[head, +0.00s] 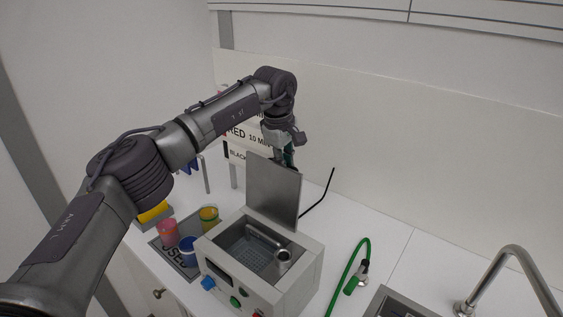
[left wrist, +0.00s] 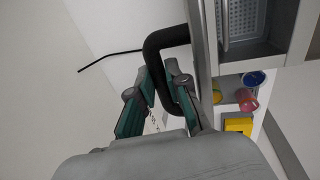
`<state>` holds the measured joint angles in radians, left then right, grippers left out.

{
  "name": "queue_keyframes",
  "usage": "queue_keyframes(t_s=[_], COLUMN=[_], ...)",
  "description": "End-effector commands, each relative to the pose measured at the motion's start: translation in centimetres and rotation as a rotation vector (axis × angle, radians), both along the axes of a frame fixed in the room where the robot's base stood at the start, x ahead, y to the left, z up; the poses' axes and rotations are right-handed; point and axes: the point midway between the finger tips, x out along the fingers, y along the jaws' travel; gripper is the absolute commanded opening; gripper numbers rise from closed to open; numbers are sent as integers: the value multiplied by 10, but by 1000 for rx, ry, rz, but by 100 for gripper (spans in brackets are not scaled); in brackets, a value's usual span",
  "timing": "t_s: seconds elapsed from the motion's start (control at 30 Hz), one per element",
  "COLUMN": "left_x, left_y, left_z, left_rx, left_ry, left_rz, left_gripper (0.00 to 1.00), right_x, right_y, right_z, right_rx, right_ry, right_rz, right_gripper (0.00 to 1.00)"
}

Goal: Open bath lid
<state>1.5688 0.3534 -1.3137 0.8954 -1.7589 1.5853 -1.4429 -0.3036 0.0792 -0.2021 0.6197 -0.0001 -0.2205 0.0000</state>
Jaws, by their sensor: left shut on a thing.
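The bath (head: 303,280) is a pale box with knobs on its front and a steel basin inside. Its grey metal lid (head: 273,192) stands nearly upright at the back, so the basin with its perforated floor is uncovered. My left gripper (head: 288,156) is behind the lid's upper part. In the left wrist view, its green-padded fingers (left wrist: 163,88) are at the lid's black curved handle (left wrist: 166,38), shut on it. The lid shows there edge-on, and the basin (left wrist: 241,20) lies beyond it. The lid hides part of the gripper in the head view.
Pink (head: 168,233), blue (head: 188,251) and yellow-green (head: 209,217) jars stand left of the bath on a dark mat (head: 188,271). A green hose (head: 347,262) and a sink with a faucet (head: 514,252) are to the right. A white wall stands behind.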

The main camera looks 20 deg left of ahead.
Motion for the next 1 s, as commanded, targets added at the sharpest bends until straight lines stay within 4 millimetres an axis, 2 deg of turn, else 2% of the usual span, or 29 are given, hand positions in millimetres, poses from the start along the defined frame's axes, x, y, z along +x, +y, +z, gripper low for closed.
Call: queue_keyframes(t_s=[0.2, 0.23, 0.37, 0.6, 1.0], left_x=[3, 3, 3, 3, 3], left_y=[-3, -3, -3, -3, -2], left_z=[-3, -3, -2, 0, 3], left_rx=[-3, -3, -4, -6, -7], left_ry=[-13, -13, -13, -16, -17], left_rz=[1, 1, 0, -1, -1], left_gripper=[0, 21, 41, 41, 41], right_x=[2, 2, 2, 9, 3], right_y=[-4, -4, -4, -3, -2], right_z=[-1, -1, -1, 0, 0], right_rx=[-4, -4, -4, -3, -3], right_ry=[-3, -3, -2, -11, -5], right_rz=[-2, -2, -3, -2, -2], right_gripper=[40, 40, 40, 40, 40])
